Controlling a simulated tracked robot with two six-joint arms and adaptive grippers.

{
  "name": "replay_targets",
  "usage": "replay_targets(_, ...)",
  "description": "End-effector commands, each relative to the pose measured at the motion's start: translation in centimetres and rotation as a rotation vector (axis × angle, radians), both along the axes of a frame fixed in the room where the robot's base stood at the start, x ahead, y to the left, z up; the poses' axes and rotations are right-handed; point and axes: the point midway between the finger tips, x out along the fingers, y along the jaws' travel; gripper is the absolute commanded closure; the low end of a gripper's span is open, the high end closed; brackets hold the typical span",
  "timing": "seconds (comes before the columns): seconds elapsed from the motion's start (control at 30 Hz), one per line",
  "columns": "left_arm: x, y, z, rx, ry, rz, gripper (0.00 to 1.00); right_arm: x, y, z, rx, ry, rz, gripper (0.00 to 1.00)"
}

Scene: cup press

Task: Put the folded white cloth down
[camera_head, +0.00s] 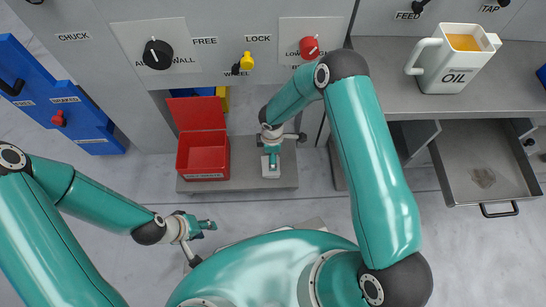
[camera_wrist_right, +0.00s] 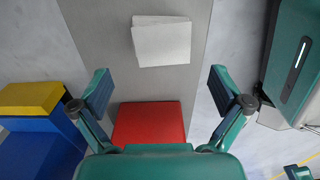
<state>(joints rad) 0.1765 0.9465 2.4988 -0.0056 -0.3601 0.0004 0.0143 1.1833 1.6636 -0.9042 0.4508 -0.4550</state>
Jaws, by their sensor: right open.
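The folded white cloth (camera_head: 270,172) lies flat on a grey step (camera_head: 236,184) at the foot of the machine. In the right wrist view the cloth (camera_wrist_right: 161,41) lies on the grey surface, ahead of and apart from both fingers. My right gripper (camera_head: 270,159) is at the cloth in the head view, partly covering it. The right wrist view shows this gripper (camera_wrist_right: 160,84) open, with nothing between its fingers. My left gripper (camera_head: 206,226) is over the floor at lower left, away from the cloth; its finger gap is unclear.
An open red bin (camera_head: 203,157) stands on the step left of the cloth. A blue cabinet (camera_head: 50,95) is at the left. A white OIL mug (camera_head: 455,65) stands on the right counter (camera_head: 390,60), above an open drawer (camera_head: 485,160). The floor between is clear.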

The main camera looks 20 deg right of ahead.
Motion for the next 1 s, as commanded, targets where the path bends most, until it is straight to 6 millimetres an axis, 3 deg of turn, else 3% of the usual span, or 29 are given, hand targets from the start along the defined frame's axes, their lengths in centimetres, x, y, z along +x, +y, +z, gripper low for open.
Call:
replay_targets(0.03, 0.0, 0.0, 0.5, 0.0, 0.0, 0.0, 0.61, 0.1, 0.0, 1.1, 0.0, -0.002, -0.002, 0.0)
replay_targets(0.2, 0.0, 0.0, 0.9, 0.0, 0.0, 0.0, 0.61, -0.3, 0.1, 2.5, 0.011, 0.005, -0.016, 0.0)
replay_targets(0.33, 0.0, 0.0, 0.9, 0.0, 0.0, 0.0, 0.61, -3.2, 1.3, 2.5, 0.094, 0.047, -0.148, 0.0)
replay_targets(0.53, 0.0, 0.0, 0.9, 0.0, 0.0, 0.0, 0.61, -11.2, 4.2, 3.5, 0.298, 0.164, -0.686, 0.0)
replay_targets(0.7, 0.0, 0.0, 0.9, 0.0, 0.0, 0.0, 0.61, -16.3, 3.8, 5.2, 0.343, 0.213, -1.184, 0.0)
replay_targets(0.83, 0.0, 0.0, 0.9, 0.0, 0.0, 0.0, 0.61, -18.5, 2.7, 5.9, 0.325, 0.209, -1.401, 0.0)
replay_targets(1.0, 0.0, 0.0, 0.9, 0.0, 0.0, 0.0, 0.61, -19.1, 2.1, 6.0, 0.316, 0.204, -1.467, 0.0)
